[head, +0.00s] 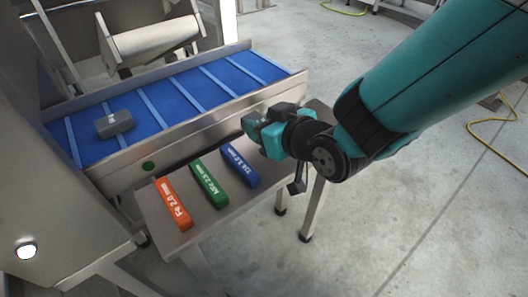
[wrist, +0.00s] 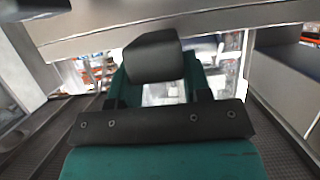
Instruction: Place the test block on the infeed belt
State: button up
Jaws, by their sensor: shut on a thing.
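My gripper (head: 260,126) is at the near right side of the infeed belt, above the small steel shelf. In the wrist view its teal fingers are shut on a dark grey block (wrist: 152,57), which I take to be the test block; in the head view the fingers mostly hide it. The blue infeed belt (head: 188,97) has raised cross cleats and steel side walls. A grey block with a small pale label (head: 115,124) lies on the belt's left part, apart from my gripper.
An orange bar (head: 173,203), a green bar (head: 209,184) and a blue bar (head: 239,166) lie on the steel shelf (head: 245,194) before the belt, below and left of my gripper. The belt's near side wall (head: 205,127) stands between shelf and belt. The belt's middle and right are clear.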

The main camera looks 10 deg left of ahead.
aim_at(265, 161)
notch_tip(265, 161, down, 7)
jog(key=shift+r+b, duration=0.15)
jog(key=shift+b, duration=0.35)
jog(key=o, duration=0.8)
